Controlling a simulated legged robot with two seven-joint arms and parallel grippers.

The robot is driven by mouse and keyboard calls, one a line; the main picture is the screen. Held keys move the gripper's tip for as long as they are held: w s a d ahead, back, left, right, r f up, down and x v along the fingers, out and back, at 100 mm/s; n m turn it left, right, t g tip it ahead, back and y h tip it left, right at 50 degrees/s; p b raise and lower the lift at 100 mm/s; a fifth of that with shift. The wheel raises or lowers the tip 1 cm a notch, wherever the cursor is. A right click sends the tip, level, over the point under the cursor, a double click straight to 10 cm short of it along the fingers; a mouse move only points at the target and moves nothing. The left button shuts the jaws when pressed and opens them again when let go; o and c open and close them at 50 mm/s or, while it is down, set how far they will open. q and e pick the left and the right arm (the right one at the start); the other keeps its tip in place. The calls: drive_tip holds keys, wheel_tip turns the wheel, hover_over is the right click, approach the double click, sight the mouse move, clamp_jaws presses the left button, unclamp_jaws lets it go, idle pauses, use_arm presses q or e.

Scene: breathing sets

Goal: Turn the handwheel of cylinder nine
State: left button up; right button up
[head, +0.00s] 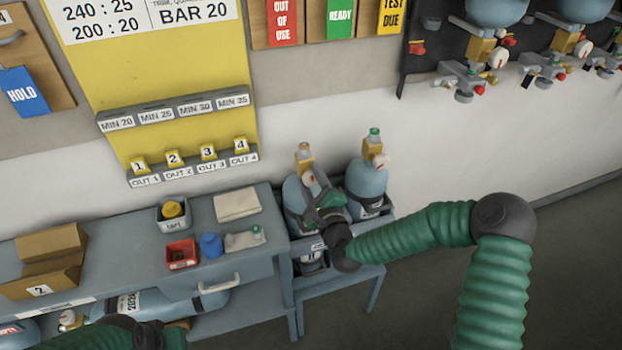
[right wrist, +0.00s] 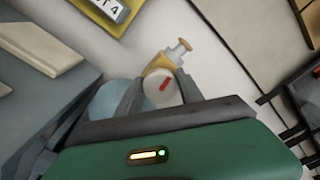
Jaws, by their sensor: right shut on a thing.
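Two blue cylinders stand in a grey stand; the left one (head: 293,200) has a tan valve block (head: 305,156) and a white round handwheel (head: 308,179). I cannot read a nine on it. My right gripper (head: 317,187) reaches it from the right, hiding part of its front. In the right wrist view, my right gripper (right wrist: 161,91) has its fingers on either side of the white wheel (right wrist: 162,88), which bears a red mark, and is shut on it. My left arm shows at the bottom left, but its gripper fingers are out of sight.
The second cylinder (head: 368,183) stands close on the right. A grey bench (head: 150,230) on the left carries a red tray (head: 181,253), a blue cap (head: 211,245) and cardboard boxes (head: 45,258). More cylinders hang on a dark rack (head: 430,55) at upper right.

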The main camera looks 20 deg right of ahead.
drive_tip(key=shift+d+f+m, duration=0.1)
drive_tip(key=shift+f+m, duration=0.2)
drive_tip(key=shift+m, duration=0.5)
drive_tip(key=shift+s, duration=0.1)
drive_tip(key=o, duration=1)
drive_tip(key=shift+c, duration=0.2)
drive_tip(key=o, duration=0.4)
drive_tip(key=shift+w+f, duration=0.1)
drive_tip(key=shift+w, duration=0.1)
drive_tip(key=shift+o, duration=0.2)
